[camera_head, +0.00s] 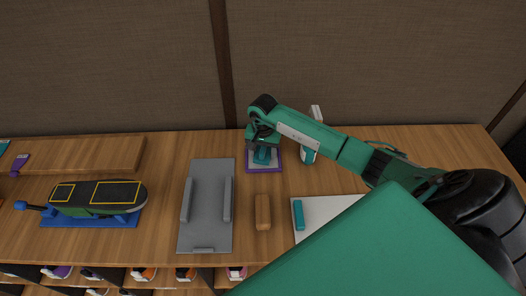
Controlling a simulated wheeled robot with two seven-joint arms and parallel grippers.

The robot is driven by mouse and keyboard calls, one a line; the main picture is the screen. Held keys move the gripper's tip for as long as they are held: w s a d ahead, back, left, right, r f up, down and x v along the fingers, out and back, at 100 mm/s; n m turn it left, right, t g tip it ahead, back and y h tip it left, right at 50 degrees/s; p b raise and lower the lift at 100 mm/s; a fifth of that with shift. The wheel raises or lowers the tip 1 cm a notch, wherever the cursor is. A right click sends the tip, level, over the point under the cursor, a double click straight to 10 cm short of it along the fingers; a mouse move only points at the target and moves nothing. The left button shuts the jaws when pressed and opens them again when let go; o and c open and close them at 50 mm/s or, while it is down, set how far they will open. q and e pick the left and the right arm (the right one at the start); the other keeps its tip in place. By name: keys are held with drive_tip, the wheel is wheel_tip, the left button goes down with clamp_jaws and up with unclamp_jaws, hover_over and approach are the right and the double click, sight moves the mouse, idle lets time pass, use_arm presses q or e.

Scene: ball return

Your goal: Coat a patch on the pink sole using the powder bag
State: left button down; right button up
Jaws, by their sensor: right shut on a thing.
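My right gripper (262,145) points down over a small purple-edged pad (278,167) at the back middle of the table. It is shut on a teal thing (262,156), which may be the powder bag; the gripper partly hides it. The teal thing is over the pad, and I cannot tell whether they touch. At the left, a dark sole (75,208) with two yellow-outlined patches lies on a blue stand (95,222). I see no pink on this sole. My left gripper is not in view.
A grey fixture (207,222) with two raised rails stands mid-table, with a brown block (262,212) beside it. A white board (325,211) carries a teal bar (298,214). A white-and-teal bottle (308,156) stands behind. Shoes, one pinkish (236,272), sit on shelves below.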

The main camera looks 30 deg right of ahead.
sight(263, 149)
drive_tip(key=shift+r+p, duration=0.5)
drive_tip(key=shift+r, duration=0.45)
drive_tip(key=shift+r+p, duration=0.95)
drive_tip(key=shift+r, duration=1.55)
drive_tip(key=s+a+r+n, duration=0.9)
drive_tip(key=s+a+r, duration=0.3)
drive_tip(key=a, duration=0.3)
drive_tip(key=shift+s, duration=0.7)
